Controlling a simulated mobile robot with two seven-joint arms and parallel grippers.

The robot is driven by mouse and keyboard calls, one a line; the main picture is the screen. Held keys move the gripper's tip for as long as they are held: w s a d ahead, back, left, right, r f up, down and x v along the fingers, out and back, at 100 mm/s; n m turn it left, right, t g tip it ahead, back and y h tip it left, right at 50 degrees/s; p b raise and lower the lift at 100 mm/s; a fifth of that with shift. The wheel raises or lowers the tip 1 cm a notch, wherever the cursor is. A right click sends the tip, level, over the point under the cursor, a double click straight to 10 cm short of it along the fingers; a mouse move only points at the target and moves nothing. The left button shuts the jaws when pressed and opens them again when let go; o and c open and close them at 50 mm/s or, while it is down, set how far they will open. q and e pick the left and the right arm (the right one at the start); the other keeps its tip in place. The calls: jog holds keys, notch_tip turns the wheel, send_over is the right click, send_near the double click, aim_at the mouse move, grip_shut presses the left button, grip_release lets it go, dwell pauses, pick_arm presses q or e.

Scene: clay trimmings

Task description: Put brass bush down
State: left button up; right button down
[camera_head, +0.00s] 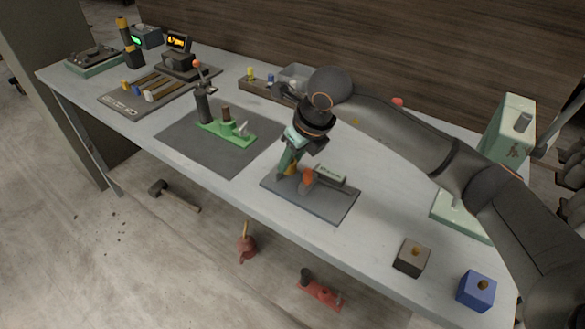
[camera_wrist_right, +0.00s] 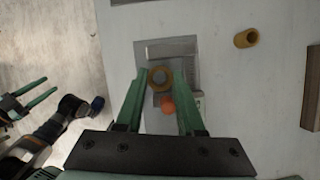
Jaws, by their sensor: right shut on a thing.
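My right gripper (camera_head: 289,172) points down over the dark grey mat at the front middle of the table. In the right wrist view its two green fingers (camera_wrist_right: 160,84) stand on either side of a brass bush (camera_wrist_right: 160,77), seen end-on as a ring. The bush also shows at the fingertips in the head view (camera_head: 291,168). I cannot tell whether its lower end touches the plate (camera_wrist_right: 190,46) below. My left gripper (camera_wrist_right: 50,86) is open and empty at the left of the wrist view.
Another brass-coloured cylinder (camera_wrist_right: 246,38) lies on the table away from the gripper. A green fixture (camera_head: 228,132) stands on a larger mat to the left. A brown block (camera_head: 412,257) and a blue block (camera_head: 476,290) sit at the front right. A pale green press (camera_head: 507,128) stands behind my right arm.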

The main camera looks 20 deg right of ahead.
aim_at(292, 183)
jog(key=shift+w+d+f, duration=0.15)
jog(key=shift+w+f, duration=0.05)
jog(key=shift+f, duration=0.1)
jog(key=shift+w+f, duration=0.1)
jog(key=shift+f, duration=1.55)
jog(key=shift+f, duration=0.2)
jog(key=c, duration=0.5)
grip_release()
jog(key=shift+r, duration=0.15)
jog(key=shift+d+r, duration=0.1)
jog(key=shift+r, duration=0.15)
jog(key=v, duration=1.1)
jog(key=shift+s+r, duration=0.25)
